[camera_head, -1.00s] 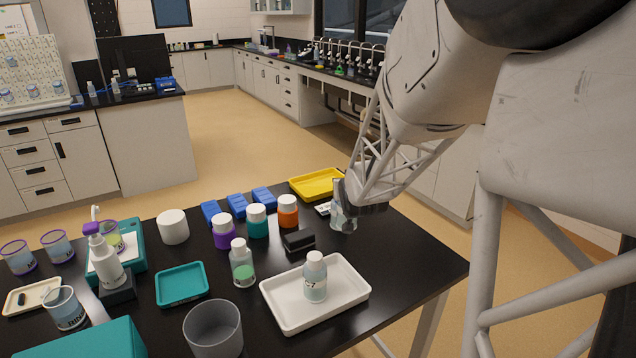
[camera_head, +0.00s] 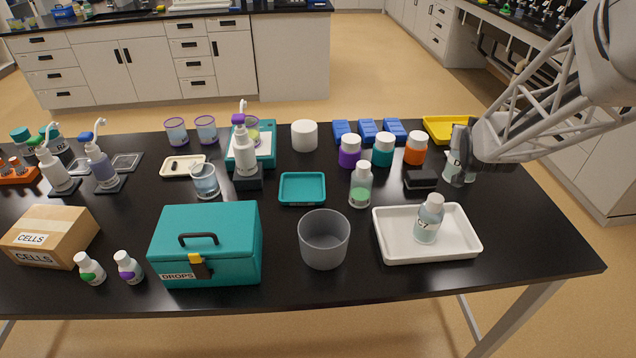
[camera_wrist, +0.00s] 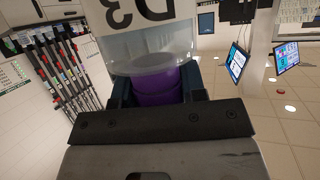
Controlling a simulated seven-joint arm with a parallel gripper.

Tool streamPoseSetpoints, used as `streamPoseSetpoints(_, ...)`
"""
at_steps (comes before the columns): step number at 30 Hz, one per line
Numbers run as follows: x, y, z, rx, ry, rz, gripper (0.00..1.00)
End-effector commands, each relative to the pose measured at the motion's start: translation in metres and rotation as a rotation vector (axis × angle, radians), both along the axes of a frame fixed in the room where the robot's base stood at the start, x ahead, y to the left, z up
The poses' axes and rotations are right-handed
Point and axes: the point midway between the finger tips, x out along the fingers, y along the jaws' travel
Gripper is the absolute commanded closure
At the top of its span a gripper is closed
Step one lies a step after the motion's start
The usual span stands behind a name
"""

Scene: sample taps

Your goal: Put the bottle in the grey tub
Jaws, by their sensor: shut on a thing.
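My gripper (camera_head: 462,150) is shut on a clear container (camera_head: 456,172) with a white label, at the table's right back. In the wrist view the container (camera_wrist: 150,50) is marked D3, and a purple part (camera_wrist: 155,85) sits between the fingers; its full shape is hidden. The grey tub (camera_head: 323,240) stands upright and looks empty at the table's front middle. A bottle (camera_head: 430,220) marked C7, with a grey cap, stands in the white tray (camera_head: 465,250). Another bottle (camera_head: 360,185) with green liquid stands behind the tub.
Purple-, teal- and orange-bodied jars (camera_head: 349,152) stand left of the gripper, near a black block (camera_head: 420,180). A yellow tray (camera_head: 447,128) lies behind. A teal tray (camera_head: 302,188) and teal case (camera_head: 207,250) lie left. Bare table shows right of the white tray.

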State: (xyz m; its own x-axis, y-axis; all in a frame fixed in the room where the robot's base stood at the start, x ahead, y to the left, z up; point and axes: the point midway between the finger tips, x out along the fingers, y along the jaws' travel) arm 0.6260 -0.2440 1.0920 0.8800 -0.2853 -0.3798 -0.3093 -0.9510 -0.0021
Motion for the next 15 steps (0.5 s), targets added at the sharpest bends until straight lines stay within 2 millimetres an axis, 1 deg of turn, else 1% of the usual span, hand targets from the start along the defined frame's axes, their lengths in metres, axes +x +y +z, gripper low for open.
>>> streamPoseSetpoints(1,0.000,0.013,0.001,-0.001,-0.001,0.022,1.00)
streamPoseSetpoints(3,0.000,0.029,0.002,-0.001,-0.002,0.048,1.00)
streamPoseSetpoints(8,-0.002,0.064,0.005,-0.001,-0.003,0.108,1.00)
streamPoseSetpoints(15,-0.009,0.116,0.007,-0.001,-0.004,0.199,1.00)
